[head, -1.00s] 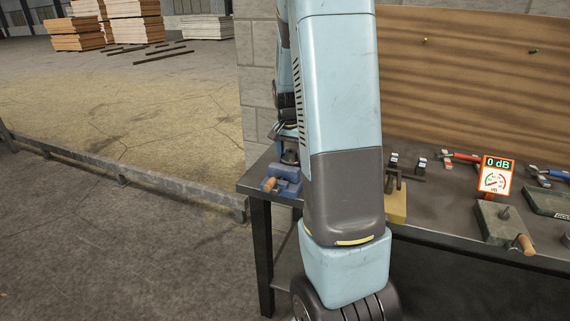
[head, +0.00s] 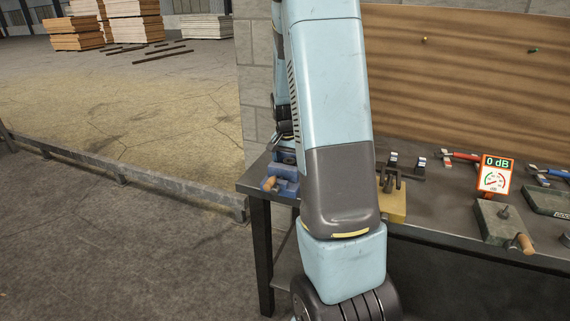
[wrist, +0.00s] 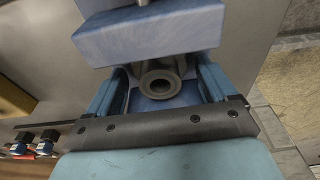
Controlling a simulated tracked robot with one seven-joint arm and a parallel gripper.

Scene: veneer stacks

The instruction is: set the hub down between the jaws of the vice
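The blue vice (head: 285,180) stands at the left end of the workbench, partly hidden behind my arm. In the wrist view a blue block of the vice (wrist: 150,36) fills the top. The grey hub (wrist: 160,82), a round flanged piece with a central bore, sits between the two blue fingers of my gripper (wrist: 162,72), whose tips reach its wide part on both sides. More blue surface shows just below the hub. I cannot tell whether the hub touches the vice. My arm hides the hub in the head view.
Right of my arm on the workbench (head: 447,205) are a yellow block with a dark clamp (head: 392,203), a sound meter reading 0 dB (head: 495,175), and red and blue-handled tools. A wooden backboard (head: 460,75) stands behind. A low rail (head: 130,178) runs across the floor at left.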

